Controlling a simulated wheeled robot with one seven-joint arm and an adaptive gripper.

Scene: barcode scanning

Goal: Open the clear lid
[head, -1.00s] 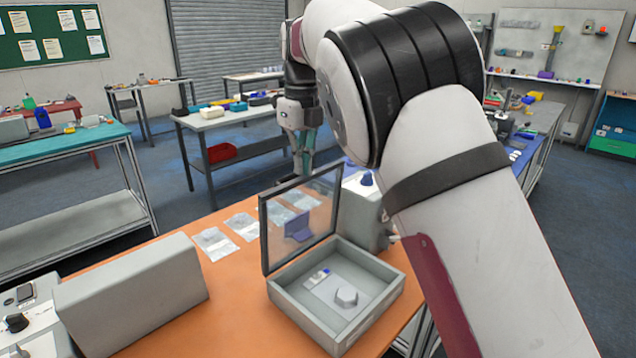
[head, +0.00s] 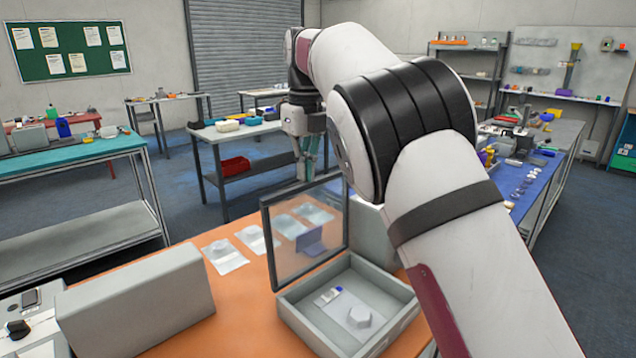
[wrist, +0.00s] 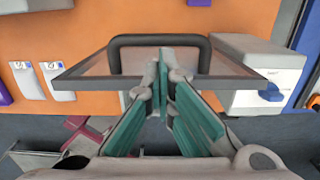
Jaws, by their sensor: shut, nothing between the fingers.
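The clear lid (head: 290,262), a transparent pane in a dark frame, stands upright along the far left side of the grey box (head: 401,322) in the head view. The box is open on top, and a pale flat piece with a hexagonal knob and a small blue-marked item lies inside. My gripper (head: 305,176) is beyond the lid in the head view, with teal fingers pointing down. In the wrist view my gripper (wrist: 164,62) is shut and empty, its tips by the lid's dark frame edge (wrist: 225,82) and handle (wrist: 160,40). Whether they touch is unclear.
A grey block-shaped case (head: 135,300) stands on the orange table (head: 232,318) left of the box. Several clear packets (head: 225,256) lie behind. A grey device (head: 374,240) stands right of the lid, below my arm; it also shows in the wrist view (wrist: 250,75).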

